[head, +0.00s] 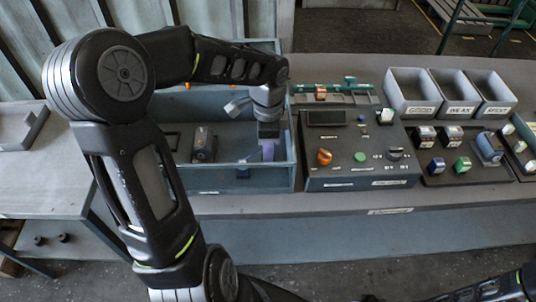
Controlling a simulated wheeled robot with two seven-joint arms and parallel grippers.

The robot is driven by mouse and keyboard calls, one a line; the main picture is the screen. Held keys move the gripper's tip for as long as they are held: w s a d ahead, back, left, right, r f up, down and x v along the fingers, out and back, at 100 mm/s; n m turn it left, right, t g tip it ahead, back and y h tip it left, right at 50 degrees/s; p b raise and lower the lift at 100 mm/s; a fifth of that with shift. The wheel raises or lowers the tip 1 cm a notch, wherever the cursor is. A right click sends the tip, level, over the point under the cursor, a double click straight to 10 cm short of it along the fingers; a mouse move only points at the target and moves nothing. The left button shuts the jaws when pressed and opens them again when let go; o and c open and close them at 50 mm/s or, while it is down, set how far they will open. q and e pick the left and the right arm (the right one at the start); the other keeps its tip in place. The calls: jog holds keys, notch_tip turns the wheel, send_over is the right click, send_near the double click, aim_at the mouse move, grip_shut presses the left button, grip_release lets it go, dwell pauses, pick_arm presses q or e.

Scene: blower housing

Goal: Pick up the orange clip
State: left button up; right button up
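A small orange piece (320,92), which looks like the orange clip, sits on a green rail (345,88) at the back of the bench, behind the control box. My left gripper (268,131) points down over the right part of the blue-grey bin, left of the rail and apart from the orange piece. Its fingers are small and dark here, so I cannot tell whether they are open or shut. A purple piece (268,151) shows just below it; I cannot tell if they touch. Part of my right arm shows at the lower right corner; its gripper is out of view.
The blue-grey bin (240,182) holds a dark block (203,144) and other parts. A control box (345,178) with an orange knob (324,156) stands right of it. Three grey boxes (455,110) and a tray of parts (462,176) are farther right. The bench's front strip is clear.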

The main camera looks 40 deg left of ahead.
pick_arm(q)
grip_shut()
jog(key=shift+r, duration=0.15)
notch_tip(320, 180, up, 10)
jog(key=b, duration=0.1)
dwell(0.4)
dwell(0.5)
